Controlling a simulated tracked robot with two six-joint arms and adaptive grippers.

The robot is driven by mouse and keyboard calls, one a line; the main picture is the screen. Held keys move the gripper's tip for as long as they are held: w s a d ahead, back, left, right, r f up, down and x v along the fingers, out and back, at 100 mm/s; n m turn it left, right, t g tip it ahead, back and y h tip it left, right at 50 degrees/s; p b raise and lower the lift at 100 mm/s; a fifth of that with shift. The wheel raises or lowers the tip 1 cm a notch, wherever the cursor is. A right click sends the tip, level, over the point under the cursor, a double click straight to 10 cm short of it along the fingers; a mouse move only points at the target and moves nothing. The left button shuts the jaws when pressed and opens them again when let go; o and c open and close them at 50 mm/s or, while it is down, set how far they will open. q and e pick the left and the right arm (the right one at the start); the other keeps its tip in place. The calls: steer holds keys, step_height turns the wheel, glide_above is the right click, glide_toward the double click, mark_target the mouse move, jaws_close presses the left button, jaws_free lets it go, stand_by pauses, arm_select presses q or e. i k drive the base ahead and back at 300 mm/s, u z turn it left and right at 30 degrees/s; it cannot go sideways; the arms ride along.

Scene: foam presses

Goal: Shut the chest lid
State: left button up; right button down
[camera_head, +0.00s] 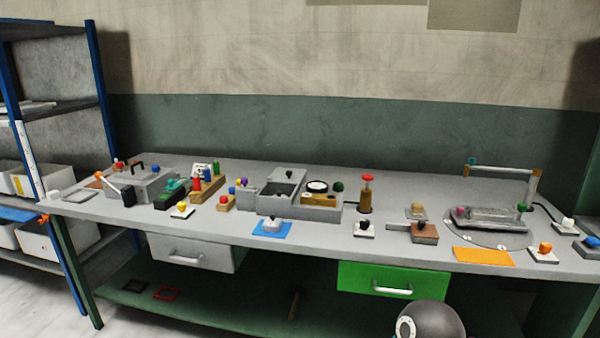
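A small grey chest (262,203) stands near the middle of the workbench. Its grey lid (284,174) is raised at the back, with a small dark knob on its face, and the dark inside shows. I cannot tell the lid's exact angle. Neither of my grippers is in view.
A brass-coloured block with a round dial (317,187) stands right beside the chest. A red-topped plunger (367,179) stands to the right, a wooden block with coloured pegs (210,188) to the left.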

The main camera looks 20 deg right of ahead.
mark_target(280, 175)
steer(key=z, duration=0.1)
steer(key=i, duration=1)
steer(key=u, duration=0.05)
